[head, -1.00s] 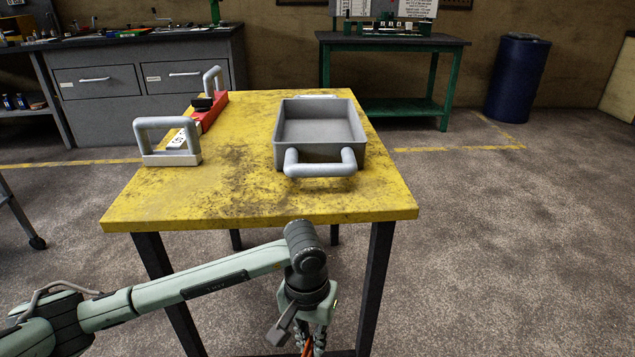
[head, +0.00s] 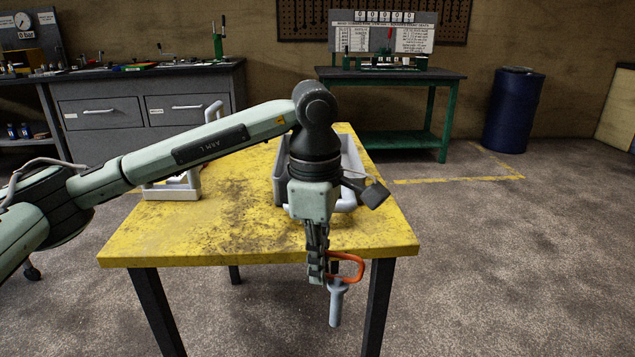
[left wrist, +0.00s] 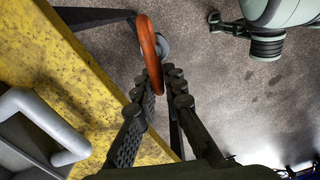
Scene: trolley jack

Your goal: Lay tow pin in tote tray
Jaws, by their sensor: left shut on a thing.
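My left gripper (head: 319,268) points down in front of the yellow table's front edge. It is shut on the orange loop of the tow pin (head: 336,305). The pin's grey shank hangs below the fingers, roughly upright, beside the table edge and not over the tabletop. In the left wrist view the orange loop (left wrist: 148,50) stands between the fingertips (left wrist: 164,85), with a bit of grey behind it. The grey tote tray (head: 354,165) sits on the table behind my arm, which hides most of it. Its handle (left wrist: 45,120) shows in the left wrist view. My right gripper is not in view.
The yellow table (head: 230,225) has bare room at its front and left. A carrier with pale handles (head: 175,187) stands at the table's left, partly behind my arm. A blue barrel (head: 513,110) and green bench (head: 400,145) stand farther back.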

